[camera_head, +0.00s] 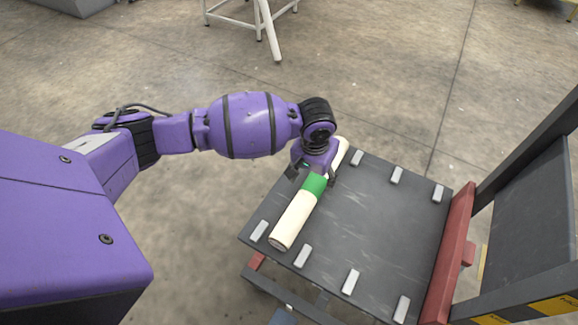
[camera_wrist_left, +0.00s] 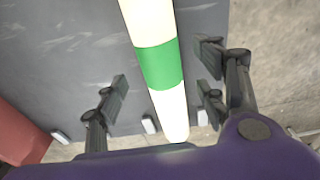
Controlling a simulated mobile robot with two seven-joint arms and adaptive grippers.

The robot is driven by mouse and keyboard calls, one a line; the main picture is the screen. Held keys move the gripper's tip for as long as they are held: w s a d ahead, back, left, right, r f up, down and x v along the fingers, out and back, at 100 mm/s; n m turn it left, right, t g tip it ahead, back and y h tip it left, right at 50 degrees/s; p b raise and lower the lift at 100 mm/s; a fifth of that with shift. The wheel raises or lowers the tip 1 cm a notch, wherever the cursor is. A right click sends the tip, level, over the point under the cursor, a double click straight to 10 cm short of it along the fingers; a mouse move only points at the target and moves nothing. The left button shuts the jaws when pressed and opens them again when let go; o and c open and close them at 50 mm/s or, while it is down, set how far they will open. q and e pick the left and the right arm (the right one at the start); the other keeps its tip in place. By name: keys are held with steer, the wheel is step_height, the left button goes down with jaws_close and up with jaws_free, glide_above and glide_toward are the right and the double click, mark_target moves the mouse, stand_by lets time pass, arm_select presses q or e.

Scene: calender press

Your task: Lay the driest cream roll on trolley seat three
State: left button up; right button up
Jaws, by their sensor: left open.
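A cream roll (camera_head: 295,220) with a green band lies along the left side of the dark trolley top (camera_head: 385,235). Its near end is between the first two grey blocks from the left on the near edge. My left gripper (camera_head: 312,178) is over the roll just beyond the green band and hides part of it. In the left wrist view the roll (camera_wrist_left: 158,22) runs between the spread fingers of the gripper (camera_wrist_left: 160,80), with a gap visible on the left side. Whether any finger touches the roll is unclear. My right gripper is in neither view.
Grey blocks line the trolley's near edge (camera_head: 350,281) and far edge (camera_head: 397,175). A red bar (camera_head: 452,250) and a dark upright frame (camera_head: 530,215) bound its right side. A white stand (camera_head: 238,22) with a pale tube-like bar stands behind. The trolley's middle is clear.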

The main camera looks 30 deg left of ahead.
mark_target(312, 186)
arm_select(q)
steer(key=r, duration=0.5)
steer(key=shift+s+r+p, duration=0.3)
steer(key=shift+r+p, duration=0.1)
